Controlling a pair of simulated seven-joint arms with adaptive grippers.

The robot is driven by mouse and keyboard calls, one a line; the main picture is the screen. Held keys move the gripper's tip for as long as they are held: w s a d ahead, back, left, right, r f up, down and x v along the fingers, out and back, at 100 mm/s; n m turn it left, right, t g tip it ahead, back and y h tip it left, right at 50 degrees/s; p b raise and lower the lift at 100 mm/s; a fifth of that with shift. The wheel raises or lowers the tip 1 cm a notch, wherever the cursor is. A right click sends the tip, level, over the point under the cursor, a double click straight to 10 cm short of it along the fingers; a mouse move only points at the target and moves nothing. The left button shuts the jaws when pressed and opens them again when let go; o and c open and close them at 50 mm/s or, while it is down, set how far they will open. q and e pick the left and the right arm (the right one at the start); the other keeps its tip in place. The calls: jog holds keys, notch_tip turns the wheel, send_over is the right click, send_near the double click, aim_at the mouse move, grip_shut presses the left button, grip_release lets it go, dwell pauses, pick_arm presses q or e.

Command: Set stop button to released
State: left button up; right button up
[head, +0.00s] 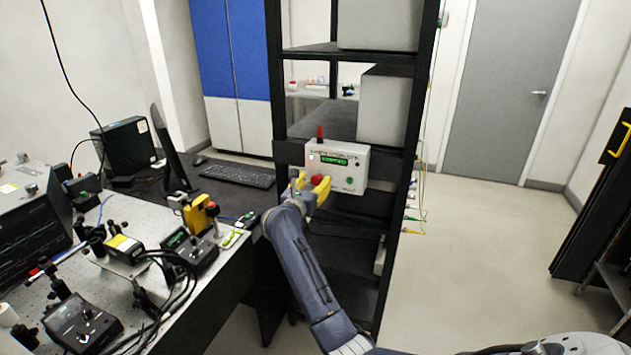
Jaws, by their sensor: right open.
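A white control box (351,163) with a green display, a green button and a red beacon on top is mounted on the front of the black rack. A red stop button (317,179) shows at its lower left. My right gripper (311,183) has yellow fingers and is open at the lower left of the box. Its fingertips are around or just in front of the red button and partly hide it. I cannot tell whether they touch it, or whether the button is pressed in or out. My left gripper is not in view.
The optical bench (108,293) at left is crowded with instruments and cables, including a yellow unit (196,217). A keyboard (237,175) and monitor stand on the dark desk behind. The black rack (412,125) holds large white boxes. The floor (480,250) at right is open.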

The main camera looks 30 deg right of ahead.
jog(key=v, duration=1)
jog(key=shift+s+a, duration=0.2)
jog(key=shift+a, duration=0.05)
